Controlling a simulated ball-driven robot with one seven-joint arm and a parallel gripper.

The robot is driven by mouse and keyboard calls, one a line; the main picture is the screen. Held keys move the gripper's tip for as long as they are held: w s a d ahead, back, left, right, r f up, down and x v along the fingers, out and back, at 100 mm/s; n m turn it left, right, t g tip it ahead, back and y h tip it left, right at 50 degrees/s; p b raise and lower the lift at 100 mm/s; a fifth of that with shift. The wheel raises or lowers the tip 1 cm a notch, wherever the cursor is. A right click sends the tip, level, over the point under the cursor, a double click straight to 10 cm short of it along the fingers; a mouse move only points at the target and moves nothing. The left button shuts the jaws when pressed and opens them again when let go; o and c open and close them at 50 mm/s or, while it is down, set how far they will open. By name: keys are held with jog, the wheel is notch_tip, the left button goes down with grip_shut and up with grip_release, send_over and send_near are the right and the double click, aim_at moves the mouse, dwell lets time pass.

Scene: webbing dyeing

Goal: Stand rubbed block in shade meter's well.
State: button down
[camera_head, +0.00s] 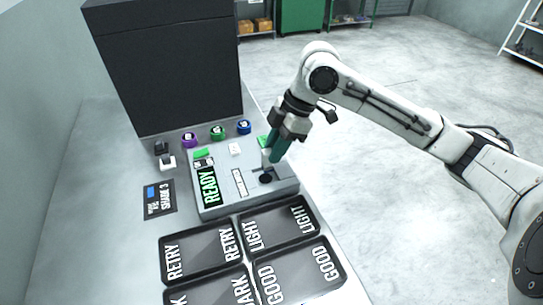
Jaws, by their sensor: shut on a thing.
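The shade meter (210,205) is a grey box on the bench with a green READY display (209,187). A dark round opening (265,178) and dark patches show on its right part; which of these is the well is hard to tell. My gripper (281,142) is over the meter's right rear part, shut on a teal-green block (279,151) that points down and looks slightly tilted. A small white piece shows beside the block's lower end. Whether the block touches the meter cannot be told.
Trays marked RETRY (199,279), LIGHT (313,228) and GOOD (338,280) lie in front, with another partly cut off. Purple (189,140), green (217,133) and blue (244,127) round items stand behind the meter. A SHADE 3 card (159,199) lies left.

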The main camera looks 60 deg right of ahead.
jog(key=shift+w+d+f+p, duration=0.15)
jog(key=shift+w+f, duration=0.15)
jog(key=shift+f, duration=0.85)
jog(key=shift+w+a+f+p, duration=0.15)
jog(key=shift+w+f, duration=0.1)
jog(key=shift+f, duration=0.85)
jog(key=shift+d, duration=0.1)
jog(key=shift+f, duration=0.15)
jog(key=c, duration=0.9)
grip_release()
jog(key=shift+c, duration=0.2)
jog(key=shift+r, duration=0.35)
jog(key=v, duration=1.1)
jog(key=shift+r+b, duration=0.35)
